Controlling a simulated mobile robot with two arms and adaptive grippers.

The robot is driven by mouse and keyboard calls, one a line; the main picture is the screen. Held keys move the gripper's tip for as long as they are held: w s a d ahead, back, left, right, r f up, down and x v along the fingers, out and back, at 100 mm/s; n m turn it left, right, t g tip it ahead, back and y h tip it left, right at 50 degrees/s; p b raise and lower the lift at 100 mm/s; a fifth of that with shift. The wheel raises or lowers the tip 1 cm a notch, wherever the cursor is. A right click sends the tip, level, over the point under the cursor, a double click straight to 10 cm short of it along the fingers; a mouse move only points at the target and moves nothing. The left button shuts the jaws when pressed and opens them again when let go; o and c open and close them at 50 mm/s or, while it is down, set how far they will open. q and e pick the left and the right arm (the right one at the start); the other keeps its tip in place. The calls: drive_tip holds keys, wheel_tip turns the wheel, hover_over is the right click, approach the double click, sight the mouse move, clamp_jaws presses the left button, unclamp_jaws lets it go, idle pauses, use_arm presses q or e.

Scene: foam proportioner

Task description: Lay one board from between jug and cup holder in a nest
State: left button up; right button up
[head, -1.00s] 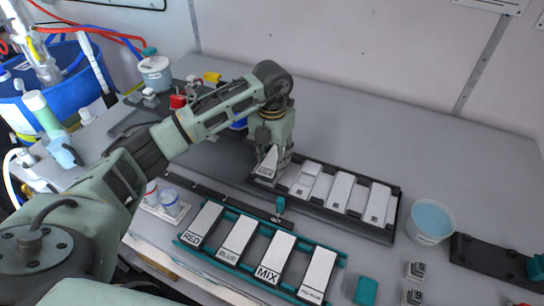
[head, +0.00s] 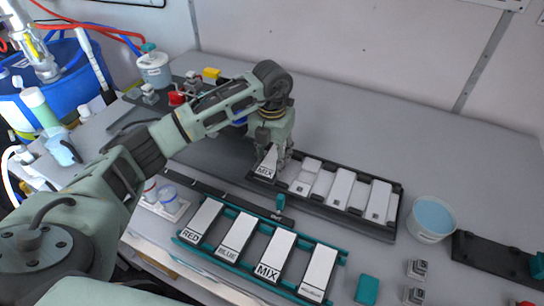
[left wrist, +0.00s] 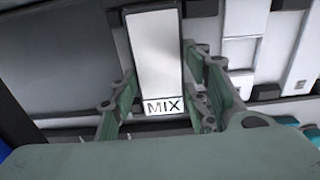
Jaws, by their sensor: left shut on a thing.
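My left gripper (head: 270,157) is shut on a white board marked MIX (head: 265,168), at the left end of a long dark tray (head: 318,206). In the left wrist view the MIX board (left wrist: 155,55) lies between the fingers (left wrist: 160,100), label toward the palm. I cannot tell whether it rests fully in its nest. Several white boards (head: 341,188) lie in the tray to its right. A white cup holder (head: 165,208) stands left of the rack. My right gripper is out of view.
A tub of blue liquid (head: 431,217) stands right of the tray, and a dark plate (head: 495,262) lies beyond it. A teal block (head: 367,290) and small grey pieces (head: 416,269) lie at the front right. The table behind the tray is clear.

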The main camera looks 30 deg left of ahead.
use_arm(q)
drive_tip(key=o, duration=1.2)
drive_tip(key=shift+o, duration=0.2)
drive_tip(key=o, duration=0.4)
drive_tip(key=shift+r, duration=0.1)
drive_tip(key=shift+r+p, duration=2.5)
drive_tip(key=shift+r, duration=1.5)
